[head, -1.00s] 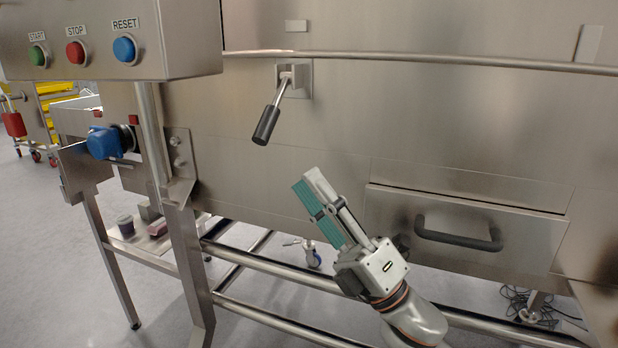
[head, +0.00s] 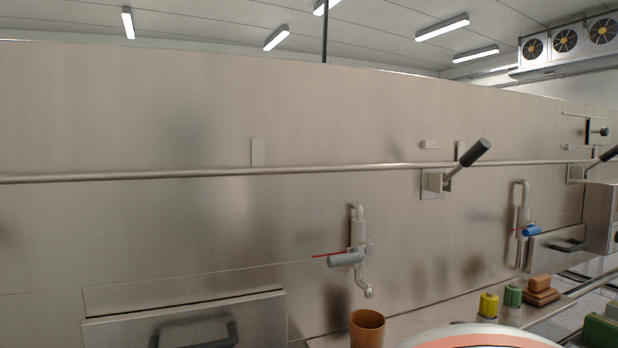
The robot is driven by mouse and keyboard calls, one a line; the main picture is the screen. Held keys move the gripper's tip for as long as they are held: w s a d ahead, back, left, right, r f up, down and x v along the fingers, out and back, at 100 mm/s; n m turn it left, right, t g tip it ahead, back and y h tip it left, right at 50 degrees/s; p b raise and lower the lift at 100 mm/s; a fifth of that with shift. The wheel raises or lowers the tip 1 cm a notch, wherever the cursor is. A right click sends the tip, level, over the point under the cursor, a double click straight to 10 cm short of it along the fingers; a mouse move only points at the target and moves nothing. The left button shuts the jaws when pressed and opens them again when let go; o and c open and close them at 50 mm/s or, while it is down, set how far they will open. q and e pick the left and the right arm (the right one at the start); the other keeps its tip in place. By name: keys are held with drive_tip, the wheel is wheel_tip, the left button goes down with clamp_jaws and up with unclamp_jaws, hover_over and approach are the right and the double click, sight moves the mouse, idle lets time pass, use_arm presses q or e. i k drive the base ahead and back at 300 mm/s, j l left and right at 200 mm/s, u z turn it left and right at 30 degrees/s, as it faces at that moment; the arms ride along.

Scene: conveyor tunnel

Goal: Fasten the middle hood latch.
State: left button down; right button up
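A hood latch (head: 432,184) with a black-gripped handle (head: 473,153) is fixed to the steel wall just below the long rail. Its handle is raised, tilted up to the right. A second latch (head: 577,172) shows at the right edge, its handle also tilted up and partly cut off. I cannot tell from this view alone which one is the middle latch. Neither gripper is in view.
A rail (head: 200,173) runs along the steel wall. Below are a grey-levered tap (head: 345,258), a blue-levered tap (head: 530,230), a brown cup (head: 367,328), yellow (head: 488,305) and green (head: 513,295) containers, brown blocks (head: 540,291) and a drawer (head: 185,322).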

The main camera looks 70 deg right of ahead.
sight(482, 145)
drive_tip(key=k+l, duration=0.6)
drive_tip(key=k+l+z, duration=0.2)
drive_tip(key=z, duration=0.15)
drive_tip(key=k+l+z, duration=0.15)
drive_tip(key=l+z, duration=0.25)
drive_tip(key=z, duration=1)
